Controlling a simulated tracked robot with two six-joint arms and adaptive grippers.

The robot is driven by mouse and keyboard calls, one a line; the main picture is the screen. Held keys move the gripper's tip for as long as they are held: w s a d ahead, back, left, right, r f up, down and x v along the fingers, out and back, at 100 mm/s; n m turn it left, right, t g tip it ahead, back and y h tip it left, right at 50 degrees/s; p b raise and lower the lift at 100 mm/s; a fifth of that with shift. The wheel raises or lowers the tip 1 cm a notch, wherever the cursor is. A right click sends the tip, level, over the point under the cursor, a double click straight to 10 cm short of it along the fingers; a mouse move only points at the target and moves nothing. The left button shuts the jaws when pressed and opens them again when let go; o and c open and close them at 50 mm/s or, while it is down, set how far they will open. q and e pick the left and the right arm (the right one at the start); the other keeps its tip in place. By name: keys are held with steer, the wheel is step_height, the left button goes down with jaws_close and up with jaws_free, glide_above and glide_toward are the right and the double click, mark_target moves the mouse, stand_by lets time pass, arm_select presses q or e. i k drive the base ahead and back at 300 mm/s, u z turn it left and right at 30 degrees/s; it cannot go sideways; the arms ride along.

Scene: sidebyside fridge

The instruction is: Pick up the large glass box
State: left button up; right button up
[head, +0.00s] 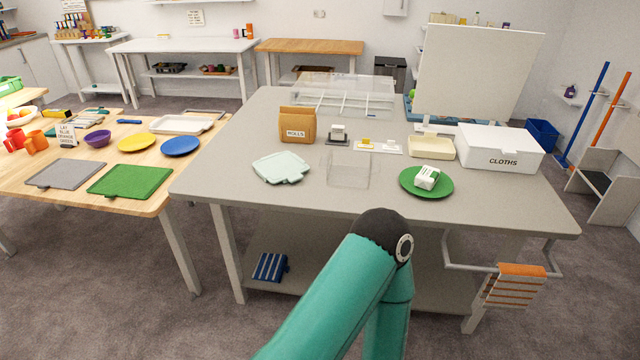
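A clear, see-through open box (348,170) stands on the grey table, near the middle of its front half. A larger clear container with divided compartments (345,100) stands at the back of the same table. I cannot tell for certain which of them is the large glass box. Neither of my grippers is in view. Only a teal arm of mine with a dark joint shows at the bottom centre, in front of the table's front edge, and its gripper end is out of sight.
On the grey table (240,160), a pale green lidded tray (281,168) lies left of the clear box, and a green plate (440,190) with a white item lies right. A brown paper bag (297,126) and white CLOTHS box (500,150) stand behind. An orange-striped cloth hangs at front right.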

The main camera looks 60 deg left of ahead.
mark_target(350, 169)
steer(key=u, duration=0.35)
steer(key=k, duration=0.2)
steer(key=z, duration=0.9)
steer(key=i, duration=0.15)
steer(key=u, duration=2.95)
steer(key=i, duration=1)
steer(key=z, duration=0.3)
